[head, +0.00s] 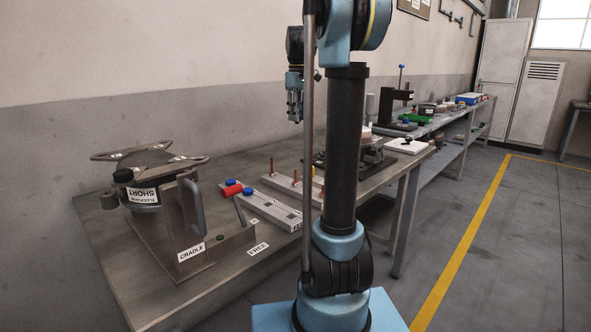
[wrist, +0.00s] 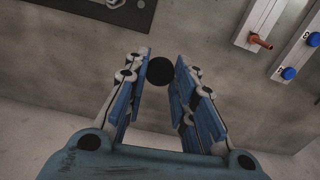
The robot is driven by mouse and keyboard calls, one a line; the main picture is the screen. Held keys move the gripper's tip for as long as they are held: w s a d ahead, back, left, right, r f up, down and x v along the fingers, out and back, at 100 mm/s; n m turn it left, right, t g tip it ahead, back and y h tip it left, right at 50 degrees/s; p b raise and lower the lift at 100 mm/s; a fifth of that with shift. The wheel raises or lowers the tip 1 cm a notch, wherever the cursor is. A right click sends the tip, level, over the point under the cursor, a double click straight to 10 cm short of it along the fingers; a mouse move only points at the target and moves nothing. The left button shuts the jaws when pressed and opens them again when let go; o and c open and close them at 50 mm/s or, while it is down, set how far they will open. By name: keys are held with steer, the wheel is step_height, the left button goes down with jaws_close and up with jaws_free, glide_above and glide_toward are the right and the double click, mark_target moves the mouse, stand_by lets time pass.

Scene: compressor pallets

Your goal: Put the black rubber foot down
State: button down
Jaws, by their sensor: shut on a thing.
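The black rubber foot (wrist: 160,71) shows in the wrist view as a round dark disc between my fingertips. My gripper (wrist: 160,82) is shut on it, with one blue finger on each side. In the head view my gripper (head: 295,112) hangs pointing down above the back of the workbench, near the wall. The foot is too small to make out there. The grey bench surface lies below the foot in the wrist view, with a visible gap around it.
A pale rail with copper pegs (head: 284,187) and a pale block with blue knobs (head: 272,209) lie mid-bench. The bench (head: 270,158) is bare towards the wall.

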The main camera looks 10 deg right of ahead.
steer(key=shift+m, duration=0.4)
steer(key=shift+s+d+f, duration=0.1)
steer(key=shift+d+f, duration=0.1)
steer(key=shift+f, duration=2.5)
steer(key=shift+s+d+f, duration=0.1)
steer(key=shift+d+f, duration=0.05)
steer(key=shift+f, duration=2.6)
steer(key=shift+s+d+f, duration=0.1)
steer(key=shift+d+f, duration=0.1)
steer(key=shift+f, duration=2.5)
steer(key=shift+f, duration=0.1)
steer(key=c, duration=1.3)
jaws_free()
steer(key=shift+c, duration=0.2)
step_height(320, 180, up, 12)
steer(key=shift+r, duration=0.15)
